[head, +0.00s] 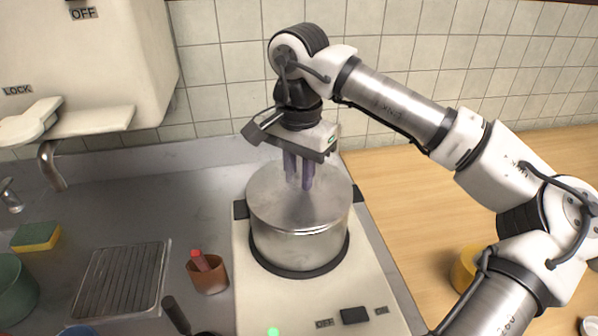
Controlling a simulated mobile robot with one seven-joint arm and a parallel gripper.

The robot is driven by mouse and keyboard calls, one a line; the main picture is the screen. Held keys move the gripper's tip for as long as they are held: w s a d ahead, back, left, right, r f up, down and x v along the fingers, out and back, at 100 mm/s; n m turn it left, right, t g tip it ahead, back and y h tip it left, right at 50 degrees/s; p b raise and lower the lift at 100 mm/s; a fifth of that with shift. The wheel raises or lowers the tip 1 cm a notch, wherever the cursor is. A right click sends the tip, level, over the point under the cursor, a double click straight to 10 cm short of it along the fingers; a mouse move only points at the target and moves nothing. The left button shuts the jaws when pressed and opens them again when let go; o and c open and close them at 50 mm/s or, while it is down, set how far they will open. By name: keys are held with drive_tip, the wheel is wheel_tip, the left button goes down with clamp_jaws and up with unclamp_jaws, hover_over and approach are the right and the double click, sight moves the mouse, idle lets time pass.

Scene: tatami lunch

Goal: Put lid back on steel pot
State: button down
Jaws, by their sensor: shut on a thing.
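The steel pot (300,245) stands upright on a cream hot plate, with dark handles at its left and right. The steel lid (270,202) is level over the pot's mouth and lines up with its rim. I cannot tell whether it rests fully on the rim or hangs slightly above it. My gripper (299,184) points straight down over the lid's middle, its fingers shut on the lid. The lid's knob is hidden between the fingers.
The cream hot plate (385,290) has switches at its front. To its left are a brown cup (209,276) with a red-tipped item, a drain grate (122,278) and a sponge (36,237). A yellow container (465,268) stands on the wooden counter (395,195), which is mostly clear.

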idle(0.3)
drive_tip(key=c, duration=1.2)
unclamp_jaws()
drive_tip(key=shift+o, duration=0.5)
drive_tip(key=o, duration=0.4)
drive_tip(key=shift+r, duration=0.1)
drive_tip(key=shift+r+p, duration=2.4)
drive_tip(key=shift+r, duration=1)
